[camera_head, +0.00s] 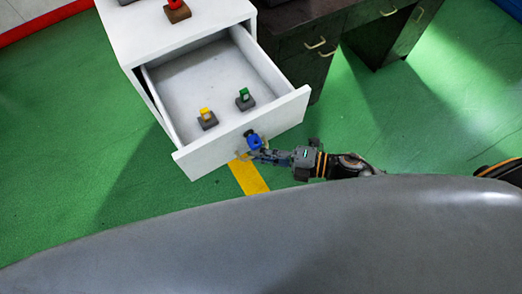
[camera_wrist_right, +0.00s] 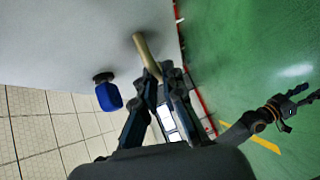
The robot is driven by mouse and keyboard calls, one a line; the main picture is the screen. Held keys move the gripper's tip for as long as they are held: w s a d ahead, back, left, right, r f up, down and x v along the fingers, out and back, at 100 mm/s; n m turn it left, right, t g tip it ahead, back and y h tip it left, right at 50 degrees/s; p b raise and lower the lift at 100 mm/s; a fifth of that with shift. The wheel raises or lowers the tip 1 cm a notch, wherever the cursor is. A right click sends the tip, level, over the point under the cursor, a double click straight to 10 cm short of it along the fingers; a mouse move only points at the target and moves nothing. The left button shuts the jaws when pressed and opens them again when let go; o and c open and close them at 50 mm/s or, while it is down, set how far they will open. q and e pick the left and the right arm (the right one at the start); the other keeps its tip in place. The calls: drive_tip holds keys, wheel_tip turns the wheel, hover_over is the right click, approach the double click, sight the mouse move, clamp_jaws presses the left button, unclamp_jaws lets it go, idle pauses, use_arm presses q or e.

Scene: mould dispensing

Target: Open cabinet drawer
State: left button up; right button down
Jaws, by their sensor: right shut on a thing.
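The white cabinet (camera_head: 180,40) has its top drawer (camera_head: 215,148) standing open. In the right wrist view the drawer front (camera_wrist_right: 70,40) carries a tan bar handle (camera_wrist_right: 146,52) and a blue knob-like piece (camera_wrist_right: 108,96) on a dark mount. My right gripper (camera_head: 254,154) is at the drawer front, and in its wrist view its fingers (camera_wrist_right: 160,75) are shut on the handle. The blue piece (camera_head: 253,140) is beside the gripper. My left gripper (camera_wrist_right: 297,105) shows only in the wrist view, over the floor, fingers apart and empty.
Inside the drawer stand a yellow-topped block (camera_head: 207,118) and a green-topped block (camera_head: 245,99). A red piece (camera_head: 176,5) on a brown base is on the cabinet top. A dark desk (camera_head: 307,70) with handles stands right of the drawer. Green floor (camera_head: 60,130) is clear at left.

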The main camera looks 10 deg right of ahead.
drive_tip(key=c, duration=1.4)
unclamp_jaws()
drive_tip(key=shift+c, duration=0.2)
drive_tip(key=shift+d, duration=0.15)
drive_tip(key=v, duration=1.2)
